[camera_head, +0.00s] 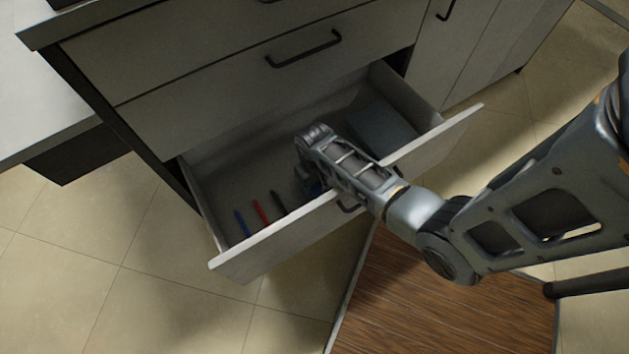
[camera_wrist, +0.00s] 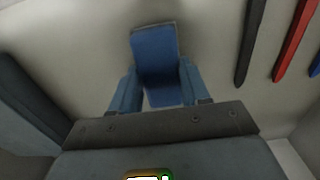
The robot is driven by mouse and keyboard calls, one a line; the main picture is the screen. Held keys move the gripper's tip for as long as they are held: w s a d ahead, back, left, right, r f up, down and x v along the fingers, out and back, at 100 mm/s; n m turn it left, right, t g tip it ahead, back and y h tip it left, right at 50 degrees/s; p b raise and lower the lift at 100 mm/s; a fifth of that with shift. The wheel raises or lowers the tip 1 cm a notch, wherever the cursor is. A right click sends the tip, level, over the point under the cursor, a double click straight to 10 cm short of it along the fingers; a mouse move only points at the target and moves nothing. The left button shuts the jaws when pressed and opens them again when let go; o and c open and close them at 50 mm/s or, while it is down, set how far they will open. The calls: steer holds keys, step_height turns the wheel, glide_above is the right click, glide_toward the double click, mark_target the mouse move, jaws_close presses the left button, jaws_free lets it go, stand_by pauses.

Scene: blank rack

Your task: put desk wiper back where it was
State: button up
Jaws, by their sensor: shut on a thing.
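The desk wiper (camera_wrist: 155,52) is a blue block between the two fingers of my gripper (camera_wrist: 158,78) in the wrist view. My gripper is shut on it. In the head view my gripper (camera_head: 311,184) reaches down over the front panel into the open drawer (camera_head: 275,240). Only a small bit of blue shows there under my wrist, so the wiper is mostly hidden. The wiper is close to the drawer floor; I cannot tell whether it touches it.
Black (camera_head: 278,201), red (camera_head: 261,212) and blue (camera_head: 242,223) pens lie in the drawer left of my gripper. A grey box (camera_head: 380,132) stands at the drawer's right end. The cabinet's upper drawer (camera_head: 250,95) is closed above. Bare drawer floor lies behind the pens.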

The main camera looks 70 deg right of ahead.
steer(key=shift+f, duration=0.35)
steer(key=shift+f, duration=0.1)
steer(key=o, duration=1.1)
step_height(320, 180, up, 12)
steer(key=p, duration=0.2)
